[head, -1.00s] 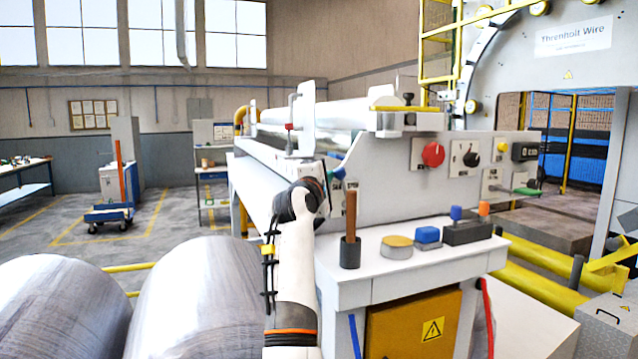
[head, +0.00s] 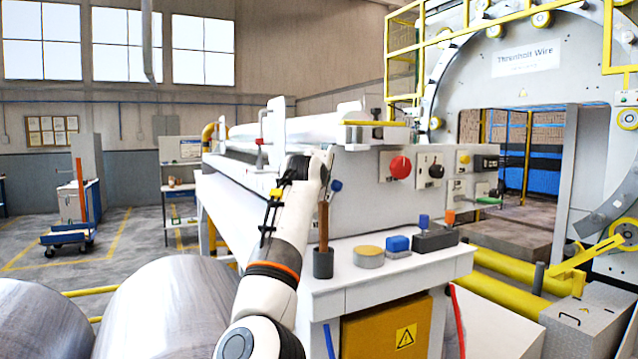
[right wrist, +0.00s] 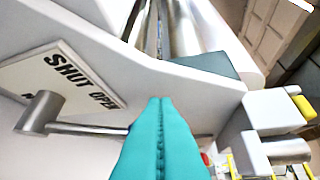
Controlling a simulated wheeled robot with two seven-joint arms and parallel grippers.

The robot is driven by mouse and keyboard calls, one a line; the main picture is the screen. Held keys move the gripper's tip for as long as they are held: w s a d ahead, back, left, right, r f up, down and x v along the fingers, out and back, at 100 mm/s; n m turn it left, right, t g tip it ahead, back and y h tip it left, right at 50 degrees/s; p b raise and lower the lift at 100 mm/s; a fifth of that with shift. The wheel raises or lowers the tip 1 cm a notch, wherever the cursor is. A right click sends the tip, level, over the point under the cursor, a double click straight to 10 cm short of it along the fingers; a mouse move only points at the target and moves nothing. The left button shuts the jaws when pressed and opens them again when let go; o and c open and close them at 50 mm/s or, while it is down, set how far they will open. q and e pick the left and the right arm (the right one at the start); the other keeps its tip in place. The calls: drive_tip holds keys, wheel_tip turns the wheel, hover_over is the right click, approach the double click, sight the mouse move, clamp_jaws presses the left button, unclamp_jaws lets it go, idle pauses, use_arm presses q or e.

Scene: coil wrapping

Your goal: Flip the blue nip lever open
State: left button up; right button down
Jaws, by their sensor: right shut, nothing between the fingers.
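The nip lever shows in the right wrist view as a grey hub (right wrist: 40,112) with a thin metal rod (right wrist: 88,129) running right until my fingers hide it. A plate marked SHUT and OPEN (right wrist: 75,80) lies behind it. In the head view a blue knob (head: 336,185), apparently the lever's end, shows just right of my wrist on the machine's end panel. My right gripper (right wrist: 160,100) has teal fingers pressed together, empty, in front of the panel; whether they touch the lever is unclear. In the head view my own wrist hides the fingers. My left gripper is not in view.
A red knob (head: 400,167) sits on the panel farther right. Large coils (head: 165,305) stand at lower left.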

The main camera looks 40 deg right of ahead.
drive_tip(key=shift+s+d, duration=0.1)
drive_tip(key=shift+d, duration=0.25)
idle(0.3)
drive_tip(key=b+v, duration=0.5)
drive_tip(key=v, duration=0.7)
drive_tip(key=shift+b, duration=0.35)
